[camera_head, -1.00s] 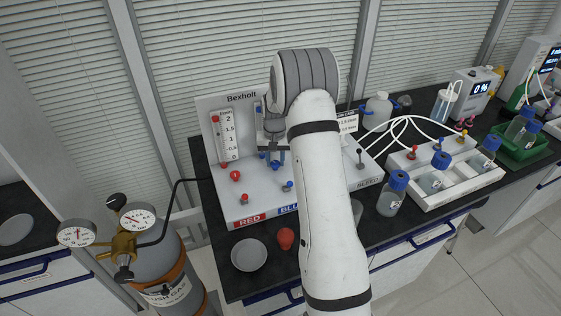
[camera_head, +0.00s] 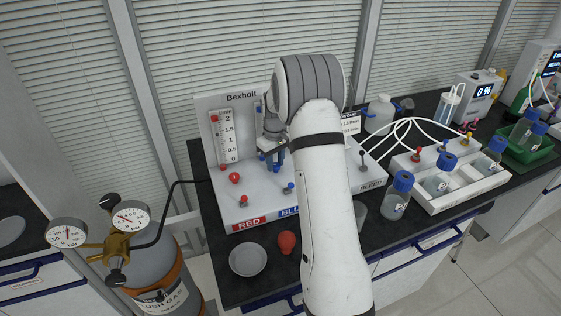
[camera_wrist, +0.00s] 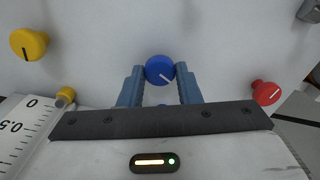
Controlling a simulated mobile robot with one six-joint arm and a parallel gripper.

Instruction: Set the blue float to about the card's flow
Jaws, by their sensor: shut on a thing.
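My gripper (camera_wrist: 160,85) has its two blue fingers on either side of the blue knob (camera_wrist: 159,69), shut on it. In the head view my gripper (camera_head: 273,158) is at the panel's sloped front, and my arm hides much of the panel. A bit of blue (camera_head: 259,109), perhaps the blue float, shows beside my wrist; its scale is hidden. The card (camera_head: 350,123) is partly covered, and its print is too small to read surely.
The red scale (camera_head: 227,135) has a red float (camera_head: 215,118) near its top. A red knob (camera_head: 234,177) and a small blue-capped lever (camera_head: 289,187) are close by. The wrist view also shows a yellow knob (camera_wrist: 29,45) and a red knob (camera_wrist: 265,92). A dish (camera_head: 248,258) lies in front.

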